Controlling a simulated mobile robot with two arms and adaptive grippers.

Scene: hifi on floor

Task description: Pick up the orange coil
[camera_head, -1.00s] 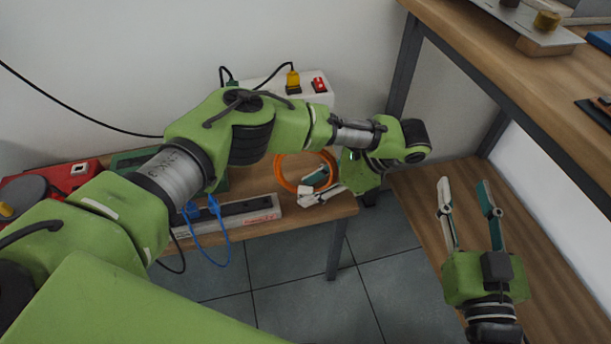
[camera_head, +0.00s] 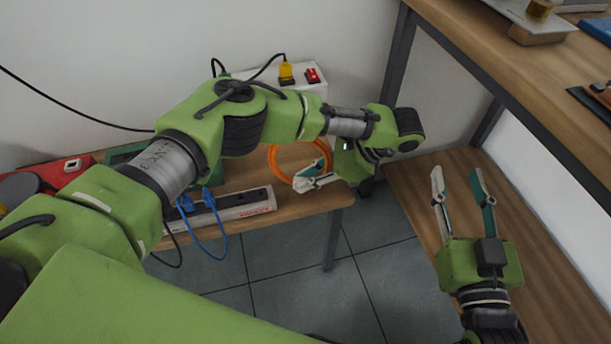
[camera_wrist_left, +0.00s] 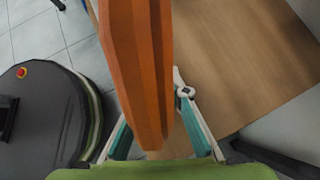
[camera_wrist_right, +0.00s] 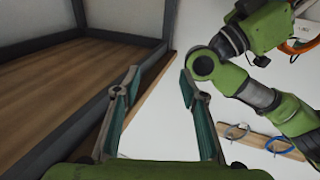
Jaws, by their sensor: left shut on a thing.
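The orange coil (camera_head: 274,164) is a ring at the right end of the low wooden bench in the head view. My left gripper (camera_head: 312,183) is shut on its right side; the arm above hides part of the gripper. In the left wrist view the coil (camera_wrist_left: 142,70) fills the space between the fingers as a thick orange band. The coil stands out over the bench, and I cannot tell whether it still touches it. My right gripper (camera_head: 463,190) is open and empty beside the lower shelf. Its spread fingers also show in the right wrist view (camera_wrist_right: 155,85).
A power strip (camera_head: 240,203) with blue cables (camera_head: 222,238) lies on the low bench (camera_head: 300,220). A white box (camera_head: 312,88) with yellow and red parts stands behind my left arm. The wooden shelf unit (camera_head: 500,50) rises at the right. Tiled floor is free between them.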

